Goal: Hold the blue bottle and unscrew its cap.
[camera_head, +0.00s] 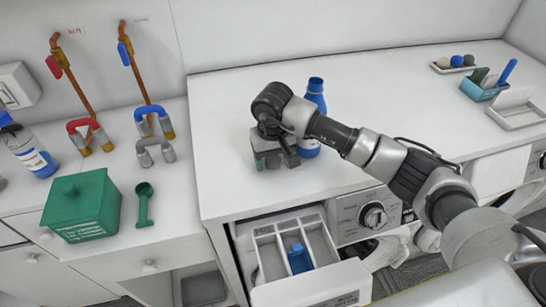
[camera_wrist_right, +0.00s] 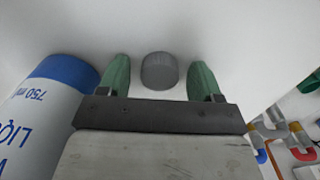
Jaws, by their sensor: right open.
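The blue bottle (camera_head: 315,99) stands upright on the white counter, partly hidden behind my right arm. Its narrow blue neck shows above the arm, with no separate cap that I can make out on it. In the wrist view its white and blue labelled side (camera_wrist_right: 40,105) lies at the left, outside the fingers. My right gripper (camera_head: 272,162) points down at the counter just left of the bottle and is open. Its green fingertips (camera_wrist_right: 158,75) stand either side of a small grey round piece (camera_wrist_right: 159,71), possibly the cap. I cannot tell whether they touch it. My left gripper is not in view.
An open detergent drawer (camera_head: 265,240) juts out below the counter edge. A green box (camera_head: 82,207), a green scoop (camera_head: 144,204) and another bottle (camera_head: 32,152) stand on the left counter. A blue basket (camera_head: 482,90) is far right. The counter behind the bottle is clear.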

